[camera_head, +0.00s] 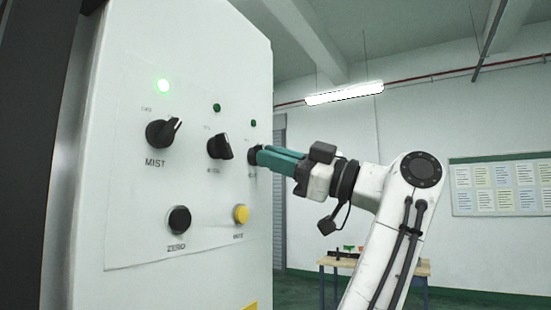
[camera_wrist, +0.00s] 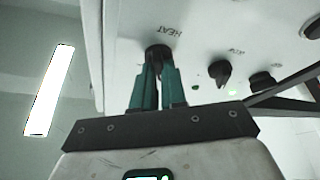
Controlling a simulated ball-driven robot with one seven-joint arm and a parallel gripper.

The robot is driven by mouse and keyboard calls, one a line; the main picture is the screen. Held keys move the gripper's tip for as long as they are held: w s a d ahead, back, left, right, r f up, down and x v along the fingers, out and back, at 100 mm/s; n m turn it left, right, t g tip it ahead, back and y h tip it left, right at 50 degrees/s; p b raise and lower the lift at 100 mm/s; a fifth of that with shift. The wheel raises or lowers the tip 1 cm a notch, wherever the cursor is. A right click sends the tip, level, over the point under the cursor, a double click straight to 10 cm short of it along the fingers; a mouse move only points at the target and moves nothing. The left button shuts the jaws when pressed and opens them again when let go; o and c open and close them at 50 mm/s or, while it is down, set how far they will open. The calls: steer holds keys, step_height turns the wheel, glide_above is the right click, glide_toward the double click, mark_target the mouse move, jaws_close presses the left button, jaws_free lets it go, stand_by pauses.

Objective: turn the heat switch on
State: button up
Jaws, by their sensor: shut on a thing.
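The heat switch (camera_wrist: 158,50) is a black rotary knob with the label HEAT beside it in the wrist view. In the head view the knob (camera_head: 253,155) is the rightmost in the upper row of the white panel, partly hidden by my gripper. My gripper (camera_head: 259,157) has teal fingers and is shut on this knob. The wrist view shows its two fingers (camera_wrist: 158,68) on either side of the knob. Which way the knob's pointer faces is hidden. The small lamp (camera_head: 253,123) above it is dark green and looks unlit.
On the white cabinet (camera_head: 200,60), the MIST knob (camera_head: 161,133) has a lit green lamp (camera_head: 163,86). The middle knob (camera_head: 219,147) has a dark lamp (camera_head: 216,107). Below are a black ZERO button (camera_head: 179,220) and a yellow button (camera_head: 241,214). A table (camera_head: 330,262) stands behind my arm.

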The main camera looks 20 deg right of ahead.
steer(key=shift+f+m+t+b, duration=0.15)
steer(key=shift+m+t+b, duration=0.2)
steer(key=shift+m, duration=0.15)
jaws_close()
steer(key=shift+s+a+m+t+h+b, duration=0.15)
steer(key=shift+m+t+h, duration=0.8)
steer(key=shift+m, duration=1.75)
steer(key=shift+a+m+t+h+b, duration=0.1)
steer(key=shift+m+t+h+b, duration=0.35)
steer(key=shift+m+h, duration=1.6)
steer(key=shift+s+a+m+t+h+b, duration=0.1)
steer(key=shift+m+t+h, duration=0.6)
steer(key=shift+m, duration=2.65)
steer(key=shift+m+t, duration=0.25)
steer(key=shift+m, duration=0.05)
steer(key=shift+d, duration=0.1)
steer(key=o, duration=0.7)
jaws_free()
steer(key=shift+c, duration=0.2)
